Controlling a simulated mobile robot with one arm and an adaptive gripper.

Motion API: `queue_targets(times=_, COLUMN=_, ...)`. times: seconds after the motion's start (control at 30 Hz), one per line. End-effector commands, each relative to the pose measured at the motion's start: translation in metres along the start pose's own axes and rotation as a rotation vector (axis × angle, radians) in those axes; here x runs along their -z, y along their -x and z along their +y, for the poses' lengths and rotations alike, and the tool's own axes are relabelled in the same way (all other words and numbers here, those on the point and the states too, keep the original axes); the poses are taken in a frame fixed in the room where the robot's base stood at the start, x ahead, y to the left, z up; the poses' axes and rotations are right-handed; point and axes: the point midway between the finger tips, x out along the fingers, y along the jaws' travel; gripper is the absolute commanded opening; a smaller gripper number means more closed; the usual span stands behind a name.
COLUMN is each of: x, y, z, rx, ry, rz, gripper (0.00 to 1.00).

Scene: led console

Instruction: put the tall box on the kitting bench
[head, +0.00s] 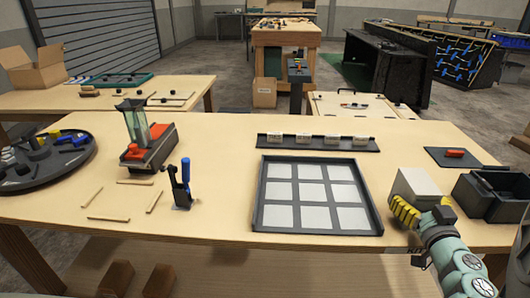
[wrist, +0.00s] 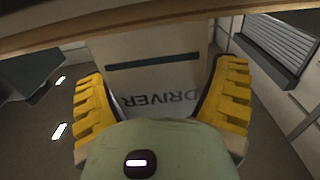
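A pale grey-white box (head: 418,187) is at the right end of the near wooden bench (head: 225,220), whose front edge carries partly hidden lettering starting "KI". My gripper (head: 405,212) with yellow fingers is at the box's near left side. In the wrist view the box (wrist: 155,65) has a dark stripe and the word "DRIVER", and it lies between the two yellow fingers of my gripper (wrist: 162,100). The fingers look closed against its sides. The box's base is hidden, so I cannot tell whether it touches the bench top.
A dark tray with pale squares (head: 262,205) lies left of the box. A black bin (head: 490,205) stands close on the right. A dark mat with a red piece (head: 440,154) is behind. A label rail (head: 318,148), red-based fixture (head: 150,150) and round turntable (head: 40,180) occupy the bench.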

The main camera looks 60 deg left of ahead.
Motion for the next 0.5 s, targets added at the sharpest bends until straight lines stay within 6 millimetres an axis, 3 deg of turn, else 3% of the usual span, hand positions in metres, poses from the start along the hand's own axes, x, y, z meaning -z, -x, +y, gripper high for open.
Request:
queue_targets(times=0.13, x=0.0002, y=-0.0003, z=-0.0007, rx=0.002, ry=0.000, rz=0.000, gripper=1.00)
queue_targets(times=0.5, x=0.0033, y=0.0016, z=-0.0002, rx=0.000, ry=-0.002, rz=0.000, gripper=1.00)
